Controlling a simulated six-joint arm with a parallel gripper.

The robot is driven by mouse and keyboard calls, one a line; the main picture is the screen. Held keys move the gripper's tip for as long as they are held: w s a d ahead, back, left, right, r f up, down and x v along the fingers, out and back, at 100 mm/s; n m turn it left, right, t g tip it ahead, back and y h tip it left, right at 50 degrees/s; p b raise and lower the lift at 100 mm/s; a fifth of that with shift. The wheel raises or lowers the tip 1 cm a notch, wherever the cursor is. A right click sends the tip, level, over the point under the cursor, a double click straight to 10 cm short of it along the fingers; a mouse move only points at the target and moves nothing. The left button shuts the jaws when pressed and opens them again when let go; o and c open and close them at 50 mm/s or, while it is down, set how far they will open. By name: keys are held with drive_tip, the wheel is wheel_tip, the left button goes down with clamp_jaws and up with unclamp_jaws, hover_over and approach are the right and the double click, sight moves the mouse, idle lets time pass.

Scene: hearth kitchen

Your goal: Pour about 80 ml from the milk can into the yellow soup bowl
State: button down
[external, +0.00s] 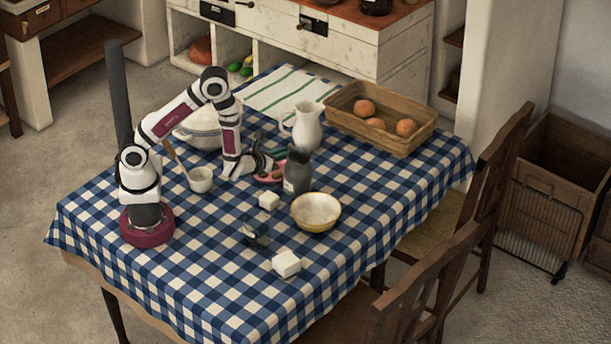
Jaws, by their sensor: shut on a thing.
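The milk can (297,173), a dark grey can with a pale label, stands about upright near the middle of the table. My gripper (278,167) reaches it from the left and is shut on it; the fingertips are partly hidden at the can's side. I cannot tell whether the can's base touches the cloth. The yellow soup bowl (316,212) stands on the table just in front and to the right of the can. Its inside looks pale; I cannot tell whether it holds anything.
A white jug (303,126) and a basket of buns (385,133) stand behind. White blocks (269,201) (286,264) and a dark clear glass (256,233) are near the bowl. The right front is clear.

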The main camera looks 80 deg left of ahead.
sight(290, 152)
drive_tip(key=shift+w+d+r+m+y, duration=0.2)
drive_tip(key=shift+d+r+m+y, duration=0.3)
drive_tip(key=shift+d, duration=0.15)
drive_tip(key=shift+w+d+r+m+y, duration=0.15)
drive_tip(key=shift+d+r+m+y, duration=0.25)
drive_tip(key=shift+d+m+y, duration=0.15)
drive_tip(key=d+r+m, duration=0.1)
drive_tip(key=d+r+m+t+y, duration=0.1)
drive_tip(key=shift+w+d+r, duration=0.1)
drive_tip(key=shift+w+d, duration=0.25)
drive_tip(key=shift+w+d+r+m+t+y, duration=0.15)
drive_tip(key=shift+d+m+t+y, duration=0.35)
drive_tip(key=shift+m, duration=0.25)
drive_tip(key=m, duration=0.1)
drive_tip(key=d+r+m+t+y, duration=0.1)
drive_tip(key=d+m, duration=0.1)
drive_tip(key=shift+w+r, duration=0.25)
drive_tip(key=d+r+m+t, duration=0.1)
drive_tip(key=d+r+m, duration=0.1)
drive_tip(key=w+d+r+m+t, duration=0.1)
drive_tip(key=d+r+m+t, duration=0.1)
drive_tip(key=shift+w+m+y, duration=0.15)
drive_tip(key=shift+m+y, duration=0.1)
drive_tip(key=shift+m, duration=0.05)
drive_tip(key=shift+a+r, duration=0.15)
drive_tip(key=shift+a, duration=0.1)
